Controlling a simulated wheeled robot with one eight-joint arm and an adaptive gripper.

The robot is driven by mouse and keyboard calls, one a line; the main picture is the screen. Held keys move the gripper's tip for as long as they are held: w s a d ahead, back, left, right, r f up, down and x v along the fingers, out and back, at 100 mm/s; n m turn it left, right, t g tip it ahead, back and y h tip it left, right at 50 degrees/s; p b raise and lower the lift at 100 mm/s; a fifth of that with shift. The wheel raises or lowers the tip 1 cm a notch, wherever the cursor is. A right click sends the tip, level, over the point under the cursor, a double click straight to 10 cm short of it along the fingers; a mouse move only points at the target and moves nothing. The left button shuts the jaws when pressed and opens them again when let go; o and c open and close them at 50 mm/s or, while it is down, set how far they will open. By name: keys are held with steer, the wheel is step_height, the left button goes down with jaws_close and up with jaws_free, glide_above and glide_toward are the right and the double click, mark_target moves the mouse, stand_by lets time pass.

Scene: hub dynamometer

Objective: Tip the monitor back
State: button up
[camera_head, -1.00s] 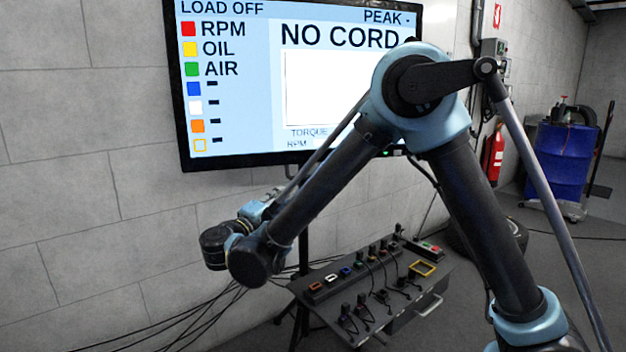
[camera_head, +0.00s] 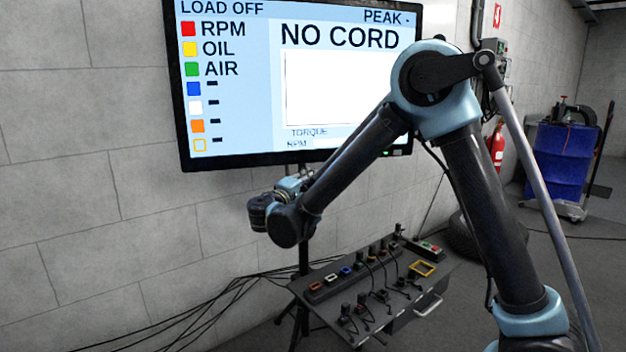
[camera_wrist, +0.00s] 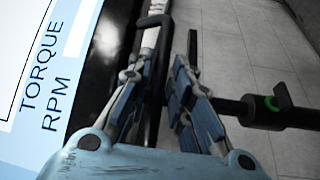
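The monitor (camera_head: 230,90) is a large black-framed screen on a stand against the wall, in the head view. It reads "NO CORD" and "LOAD OFF". In the wrist view, its screen (camera_wrist: 45,85) and black bezel fill the left side. My gripper (camera_wrist: 173,30) is at the monitor's lower edge. Its fingers stand apart, the left one in front of the bezel and the right one beyond the dark edge. Whether either finger touches the monitor is unclear. In the head view my arm's wrist mostly hides the gripper.
Below the monitor, a grey console (camera_head: 350,315) carries several coloured sockets and plugs. Cables (camera_head: 215,310) trail across the floor to its left. A blue drum (camera_head: 562,160), a red extinguisher (camera_head: 496,145) and a tyre (camera_head: 465,235) stand at the right.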

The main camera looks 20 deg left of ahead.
steer(key=shift+w+d, duration=0.1)
steer(key=shift+w, duration=0.45)
jaws_close()
steer(key=shift+n+g, duration=0.5)
steer(key=shift+n, duration=0.2)
steer(key=shift+s+d+r, duration=0.25)
steer(key=shift+s+d, duration=0.45)
steer(key=shift+s, duration=0.2)
steer(key=shift+s+d+r, duration=0.2)
steer(key=shift+s+d, duration=0.5)
steer(key=shift+s, duration=0.2)
jaws_free()
steer(key=shift+s, duration=0.15)
